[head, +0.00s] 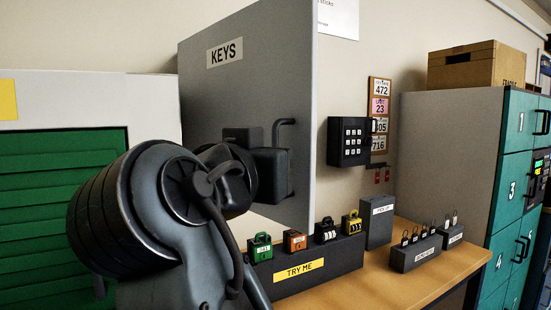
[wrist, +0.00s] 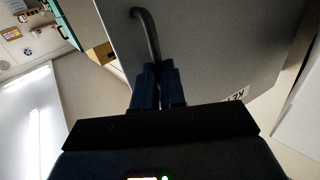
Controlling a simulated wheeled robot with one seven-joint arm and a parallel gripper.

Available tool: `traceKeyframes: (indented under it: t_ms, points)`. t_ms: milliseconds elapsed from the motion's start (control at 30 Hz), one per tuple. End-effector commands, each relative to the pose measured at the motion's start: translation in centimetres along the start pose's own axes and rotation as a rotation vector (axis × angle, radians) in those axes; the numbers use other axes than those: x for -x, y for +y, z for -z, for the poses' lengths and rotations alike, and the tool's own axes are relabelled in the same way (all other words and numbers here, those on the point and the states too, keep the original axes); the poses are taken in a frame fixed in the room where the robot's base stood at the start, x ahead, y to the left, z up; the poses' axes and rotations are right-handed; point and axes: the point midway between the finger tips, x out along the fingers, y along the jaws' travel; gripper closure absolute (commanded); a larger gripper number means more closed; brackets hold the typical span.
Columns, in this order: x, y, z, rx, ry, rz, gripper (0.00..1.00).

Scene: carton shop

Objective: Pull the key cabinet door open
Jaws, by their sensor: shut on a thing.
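The key cabinet (head: 240,90) is a grey box with a flat front door labelled KEYS, on the wall in the head view. Its dark bar handle (head: 285,124) is near the door's right edge. My gripper (head: 284,168) is at the handle's lower part, which it partly hides. In the wrist view the bent dark handle (wrist: 147,32) runs down between the blue fingers of my gripper (wrist: 156,80), shut on it. The grey door (wrist: 205,60) fills the middle of that view. I cannot tell whether the door stands ajar; the cabinet's inside does not show.
A wooden bench (head: 395,262) below holds a TRY ME block (head: 305,275) with several padlocks and smaller display blocks. A black keypad box (head: 348,142) is on the wall to the right. Teal lockers (head: 515,150) stand farther right, a green shutter (head: 55,190) at left.

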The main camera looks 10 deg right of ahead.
Motion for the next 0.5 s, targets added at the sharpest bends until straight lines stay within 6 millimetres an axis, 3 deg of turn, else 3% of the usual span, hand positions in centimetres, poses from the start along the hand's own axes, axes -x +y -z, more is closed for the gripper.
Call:
traceKeyframes:
  t_ms: [67, 100, 333, 500]
  points:
    - [0.14, -0.72, 0.23, 0.006, 0.007, 0.02, 1.0]
    - [0.14, -0.72, 0.23, 0.006, 0.007, 0.02, 0.89]
    - [0.08, -0.53, 0.2, 0.005, 0.006, 0.015, 0.67]
    - [0.05, -0.39, 0.15, 0.003, 0.005, 0.012, 0.64]
